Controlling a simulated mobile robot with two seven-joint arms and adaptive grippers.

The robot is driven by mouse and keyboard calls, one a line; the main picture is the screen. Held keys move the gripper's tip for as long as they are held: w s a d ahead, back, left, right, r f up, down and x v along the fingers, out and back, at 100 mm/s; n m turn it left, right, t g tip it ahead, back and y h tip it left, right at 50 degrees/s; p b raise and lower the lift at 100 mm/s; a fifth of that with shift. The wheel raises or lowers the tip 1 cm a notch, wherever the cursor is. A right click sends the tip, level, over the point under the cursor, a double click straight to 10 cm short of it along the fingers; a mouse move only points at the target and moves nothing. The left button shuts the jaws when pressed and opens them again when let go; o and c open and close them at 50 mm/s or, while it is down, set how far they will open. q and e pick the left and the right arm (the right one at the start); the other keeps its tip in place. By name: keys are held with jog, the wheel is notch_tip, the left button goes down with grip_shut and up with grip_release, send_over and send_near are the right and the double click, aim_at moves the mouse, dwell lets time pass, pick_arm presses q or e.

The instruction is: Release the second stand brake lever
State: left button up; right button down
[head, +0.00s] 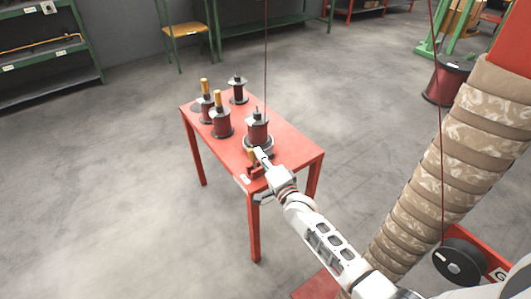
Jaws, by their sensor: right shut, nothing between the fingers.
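A red table (280,149) stands in the middle of the head view. A dark red wire spool (257,132) sits on a round grey stand (270,145) near its front right corner, with a thin wire line rising above it. A small yellow piece (251,155), perhaps the brake lever's handle, shows at the stand's front. My right gripper (260,154) is shut and empty, right beside this yellow piece. Whether it touches the piece is too small to tell. The gripper partly hides the stand's front. My left gripper is out of view.
Several other spools stand on the table, two with yellow tops (218,100) at the left and a dark one (238,90) at the back. A large patterned wrapped column (440,160) fills the right side. Grey floor to the left is clear.

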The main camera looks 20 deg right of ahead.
aim_at(250, 157)
jog(key=a+n, duration=0.2)
jog(key=shift+s+n, duration=0.3)
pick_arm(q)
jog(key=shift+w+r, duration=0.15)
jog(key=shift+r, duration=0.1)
pick_arm(e)
jog(key=shift+s+a+f, duration=0.15)
jog(key=shift+a, duration=0.1)
jog(key=shift+s+a+f, duration=0.1)
jog(key=shift+a+f, duration=0.1)
